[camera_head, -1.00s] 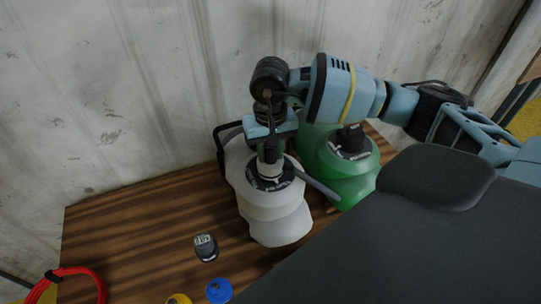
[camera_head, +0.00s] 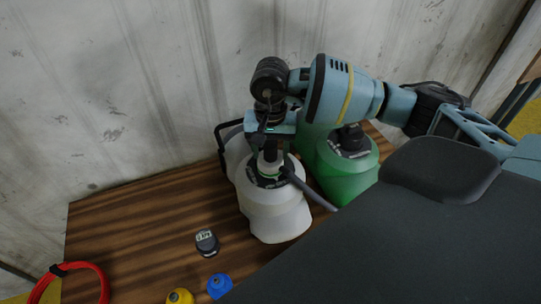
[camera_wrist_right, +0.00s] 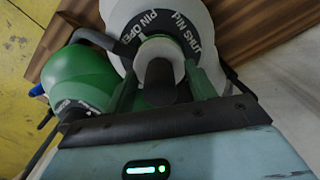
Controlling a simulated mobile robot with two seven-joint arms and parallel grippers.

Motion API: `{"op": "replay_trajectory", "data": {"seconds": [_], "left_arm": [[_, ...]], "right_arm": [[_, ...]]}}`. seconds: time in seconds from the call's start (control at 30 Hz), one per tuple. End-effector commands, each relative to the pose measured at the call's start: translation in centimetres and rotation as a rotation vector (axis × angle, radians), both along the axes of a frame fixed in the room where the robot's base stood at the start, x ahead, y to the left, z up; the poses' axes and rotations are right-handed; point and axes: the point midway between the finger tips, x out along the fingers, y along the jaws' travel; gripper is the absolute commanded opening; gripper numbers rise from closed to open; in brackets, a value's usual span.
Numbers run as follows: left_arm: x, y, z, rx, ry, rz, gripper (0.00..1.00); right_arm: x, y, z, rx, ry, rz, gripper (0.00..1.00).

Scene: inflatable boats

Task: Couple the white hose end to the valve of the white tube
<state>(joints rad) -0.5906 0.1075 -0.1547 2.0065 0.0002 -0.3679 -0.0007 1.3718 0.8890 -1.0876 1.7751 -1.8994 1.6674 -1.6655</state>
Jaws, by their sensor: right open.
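The white tube (camera_head: 275,217) stands on the wooden table, and its pale body also shows in the wrist view (camera_wrist_right: 195,12). Its valve has a dark collar marked PIN OPEN and PIN SHUT (camera_wrist_right: 188,35). The white hose end, a dark body (camera_wrist_right: 160,85) with a white ring (camera_wrist_right: 162,47), sits over the middle of this collar. I cannot tell whether it is locked there. A grey hose (camera_head: 312,192) runs from it down to the right. My right gripper (camera_head: 268,157) is open above the valve, with its fingers on either side of the hose end. My left gripper is out of view.
A green tube (camera_head: 345,182) stands close at the right. A dark cap (camera_head: 207,242), a blue piece (camera_head: 219,286), a yellow piece (camera_head: 180,297) and a red coil (camera_head: 100,275) lie towards the front. A wall (camera_head: 120,90) stands behind.

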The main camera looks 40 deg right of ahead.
Motion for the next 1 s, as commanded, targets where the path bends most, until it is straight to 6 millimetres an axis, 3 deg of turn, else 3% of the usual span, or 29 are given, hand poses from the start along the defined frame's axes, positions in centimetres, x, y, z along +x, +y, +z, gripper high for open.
{"op": "replay_trajectory", "data": {"seconds": [0.2, 0.5, 0.7, 1.0], "left_arm": [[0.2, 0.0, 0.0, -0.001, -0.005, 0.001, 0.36], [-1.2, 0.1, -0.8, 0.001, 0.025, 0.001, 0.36], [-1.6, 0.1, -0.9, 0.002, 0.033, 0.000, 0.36], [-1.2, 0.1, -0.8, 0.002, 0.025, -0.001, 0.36]], "right_arm": [[0.0, 0.0, 0.0, -0.001, 0.001, 0.000, 0.55], [0.1, 0.0, 5.0, 0.001, -0.003, 0.001, 0.55], [0.0, 0.0, 7.2, 0.000, -0.001, 0.000, 0.55], [0.0, 0.0, 7.8, 0.000, 0.000, 0.000, 0.55]]}}
